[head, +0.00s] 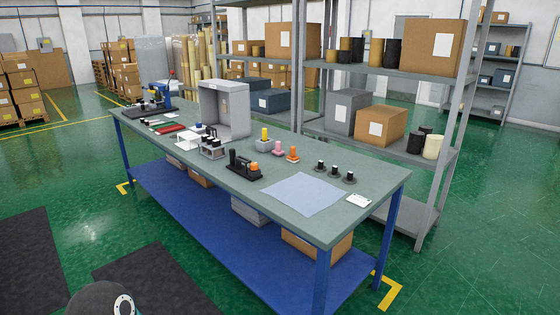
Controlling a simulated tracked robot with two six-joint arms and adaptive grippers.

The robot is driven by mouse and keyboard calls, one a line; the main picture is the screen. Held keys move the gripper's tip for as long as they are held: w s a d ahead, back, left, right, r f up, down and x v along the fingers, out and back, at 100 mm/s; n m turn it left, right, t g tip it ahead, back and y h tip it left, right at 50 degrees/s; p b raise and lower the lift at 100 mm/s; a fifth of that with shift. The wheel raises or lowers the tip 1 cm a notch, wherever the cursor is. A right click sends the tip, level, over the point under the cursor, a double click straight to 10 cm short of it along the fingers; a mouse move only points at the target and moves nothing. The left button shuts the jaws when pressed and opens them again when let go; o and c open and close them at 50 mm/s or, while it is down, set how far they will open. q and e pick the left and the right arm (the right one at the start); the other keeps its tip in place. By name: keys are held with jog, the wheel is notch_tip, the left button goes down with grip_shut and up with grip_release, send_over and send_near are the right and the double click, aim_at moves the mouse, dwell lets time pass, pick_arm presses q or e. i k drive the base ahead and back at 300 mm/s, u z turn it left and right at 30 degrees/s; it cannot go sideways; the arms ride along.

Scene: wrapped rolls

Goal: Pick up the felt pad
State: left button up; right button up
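A flat, pale blue square sheet (303,194) lies on the near right part of the grey-green workbench top (225,182). It may be the felt pad, but I cannot tell its material. Smaller flat pieces, one red (168,127) and one dark green, lie farther left on the bench; I cannot tell what they are made of. Neither of my grippers shows in the head view. A dark rounded part with a white ring at the bottom left edge looks like part of my own arm.
Three black spools (335,172) stand behind the sheet, and a white card (359,200) lies right of it. A black holder (245,168) with bottles stands to its left. A grey open box (224,108) stands farther back. Shelving (385,73) with cartons runs behind the bench.

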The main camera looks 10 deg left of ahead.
aim_at(292, 158)
jog(key=u, duration=0.25)
jog(key=i, duration=1.25)
jog(key=z, duration=0.45)
